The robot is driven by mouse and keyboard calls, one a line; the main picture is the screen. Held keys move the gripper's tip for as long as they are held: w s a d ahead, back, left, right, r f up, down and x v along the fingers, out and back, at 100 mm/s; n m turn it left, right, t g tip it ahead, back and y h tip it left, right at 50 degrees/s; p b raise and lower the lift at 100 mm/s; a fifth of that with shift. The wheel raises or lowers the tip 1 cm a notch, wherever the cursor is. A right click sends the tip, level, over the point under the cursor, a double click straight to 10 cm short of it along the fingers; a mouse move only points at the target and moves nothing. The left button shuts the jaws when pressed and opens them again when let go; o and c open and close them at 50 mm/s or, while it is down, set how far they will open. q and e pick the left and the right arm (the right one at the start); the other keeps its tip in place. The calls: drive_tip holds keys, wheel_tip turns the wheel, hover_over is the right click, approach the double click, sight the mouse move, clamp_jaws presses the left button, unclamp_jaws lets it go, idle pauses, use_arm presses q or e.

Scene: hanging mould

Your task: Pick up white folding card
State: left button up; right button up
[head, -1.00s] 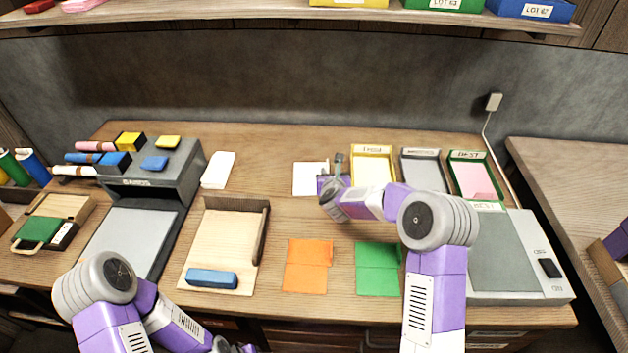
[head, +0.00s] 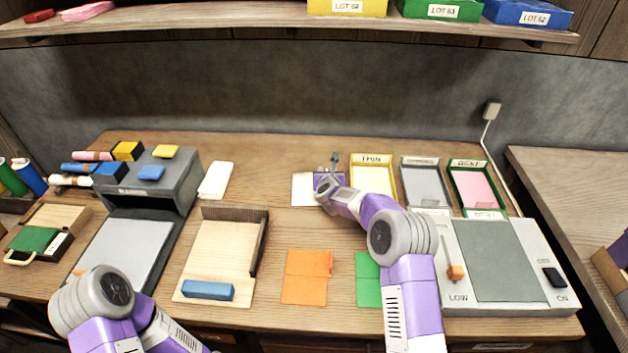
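A flat white folding card (head: 303,190) lies on the wooden bench, left of the yellow-rimmed tray. My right gripper (head: 335,162) is at the card's right side and covers part of it. A grey finger sticks up past the card's far right corner. The gap between the fingers is hidden by the wrist, so I cannot tell whether it is shut or touches the card. My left arm shows at the lower left, but its gripper is out of the picture.
An orange folded card (head: 306,278) and a partly covered green one (head: 367,280) lie in front. Trays with yellow, grey and green rims stand right of the card. A wooden jig (head: 222,255) with a blue bar (head: 207,290) and a white block (head: 216,180) are to the left.

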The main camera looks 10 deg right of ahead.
drive_tip(key=shift+w, duration=0.1)
clamp_jaws()
idle(0.4)
